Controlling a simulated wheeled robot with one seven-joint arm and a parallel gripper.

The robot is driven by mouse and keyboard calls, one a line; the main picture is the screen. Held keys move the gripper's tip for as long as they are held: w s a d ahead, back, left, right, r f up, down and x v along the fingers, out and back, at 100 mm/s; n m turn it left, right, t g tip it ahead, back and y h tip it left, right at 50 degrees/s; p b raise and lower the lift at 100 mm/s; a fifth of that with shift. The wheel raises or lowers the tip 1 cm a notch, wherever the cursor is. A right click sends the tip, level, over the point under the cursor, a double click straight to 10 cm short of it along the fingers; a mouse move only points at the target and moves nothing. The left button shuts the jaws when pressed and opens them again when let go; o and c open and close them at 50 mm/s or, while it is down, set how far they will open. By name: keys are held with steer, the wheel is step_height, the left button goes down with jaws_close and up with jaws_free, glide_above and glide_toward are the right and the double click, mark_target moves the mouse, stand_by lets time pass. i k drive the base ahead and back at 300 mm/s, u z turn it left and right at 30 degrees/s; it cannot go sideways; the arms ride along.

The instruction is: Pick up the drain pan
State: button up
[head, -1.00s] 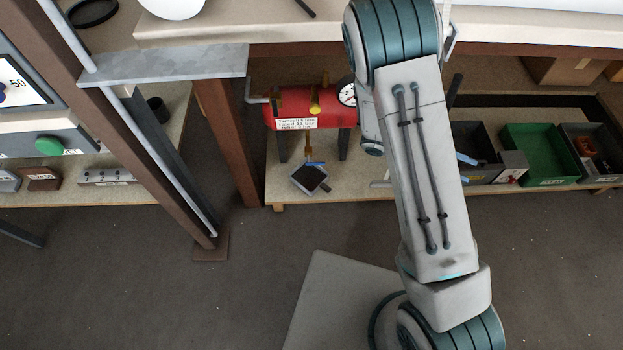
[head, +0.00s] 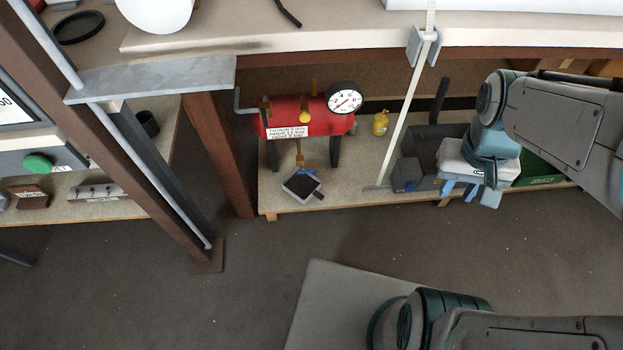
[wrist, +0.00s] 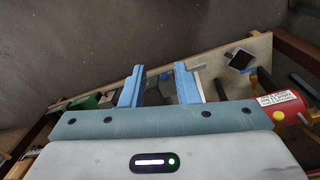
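The drain pan (head: 301,187) is a small square tray with a dark inside and a light rim. It sits on the low shelf below the brass drain valve (head: 299,158) of the red air tank (head: 318,118). A blue piece shows at its far edge. In the wrist view the pan (wrist: 240,62) lies right of my fingers. My gripper (head: 469,193) hangs in front of the shelf, well right of the pan. In the wrist view my gripper (wrist: 160,86) has its two blue fingers apart with nothing held between them.
A white upright rod (head: 405,125) stands between pan and gripper. A brown post (head: 221,145) rises left of the tank.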

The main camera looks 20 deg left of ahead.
mark_target(302, 188)
steer(key=z, duration=1.1)
steer(key=i, duration=0.3)
steer(key=u, duration=2.45)
steer(key=i, duration=0.5)
steer(key=z, duration=0.05)
